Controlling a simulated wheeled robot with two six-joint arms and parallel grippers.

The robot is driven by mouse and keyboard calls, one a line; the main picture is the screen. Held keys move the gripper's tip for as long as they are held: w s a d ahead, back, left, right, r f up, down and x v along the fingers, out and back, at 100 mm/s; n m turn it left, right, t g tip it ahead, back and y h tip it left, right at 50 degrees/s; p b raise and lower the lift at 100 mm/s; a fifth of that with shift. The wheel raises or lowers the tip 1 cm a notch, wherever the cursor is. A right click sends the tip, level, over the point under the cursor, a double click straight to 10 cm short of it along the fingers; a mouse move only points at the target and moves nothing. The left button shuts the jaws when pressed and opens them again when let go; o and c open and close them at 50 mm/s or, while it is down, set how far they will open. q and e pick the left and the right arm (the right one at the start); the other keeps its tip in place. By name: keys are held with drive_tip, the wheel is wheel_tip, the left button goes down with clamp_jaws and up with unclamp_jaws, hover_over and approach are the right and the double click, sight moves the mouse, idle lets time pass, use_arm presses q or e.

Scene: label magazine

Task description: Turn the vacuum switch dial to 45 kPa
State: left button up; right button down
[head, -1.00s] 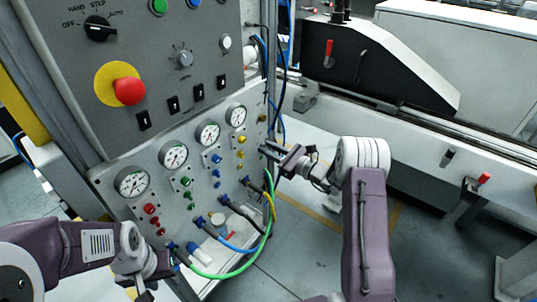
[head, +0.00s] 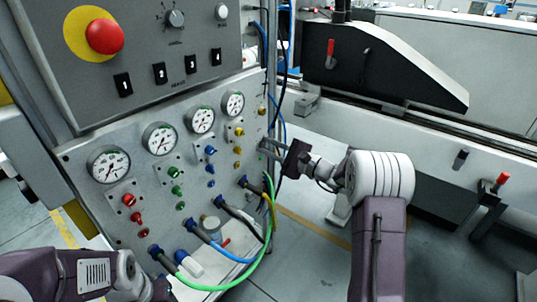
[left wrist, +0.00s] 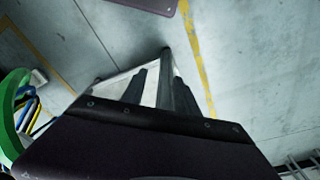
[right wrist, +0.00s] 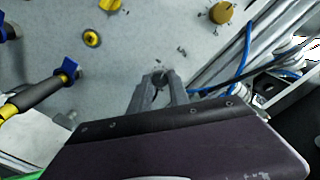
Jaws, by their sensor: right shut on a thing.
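The vacuum switch dial (right wrist: 160,78) is a small dark round knob with scale marks around it, on the grey panel in the right wrist view. My right gripper (right wrist: 160,84) is shut on it, with a fingertip on each side. The fingers hide part of the knob, and I cannot read its setting. In the head view my right gripper (head: 267,149) reaches the panel's right edge from the right. My left gripper (left wrist: 167,55) has its fingers together and empty in the left wrist view, pointing over the floor. In the head view it is mostly cut off at the lower left.
The panel (head: 80,215) carries several gauges (head: 160,138), coloured knobs, and hose ports. A green hose (head: 235,280) loops below. A yellow knob (right wrist: 222,12) and a blue cable (right wrist: 225,84) lie near the right gripper. A white machine frame (head: 410,160) stands at the right.

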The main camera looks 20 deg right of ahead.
drive_tip(key=shift+f+n, duration=0.1)
drive_tip(key=shift+n, duration=0.2)
idle(0.4)
drive_tip(key=c, duration=1.2)
unclamp_jaws()
drive_tip(key=shift+c, duration=0.2)
drive_tip(key=p+v, duration=0.1)
drive_tip(key=v, duration=0.8)
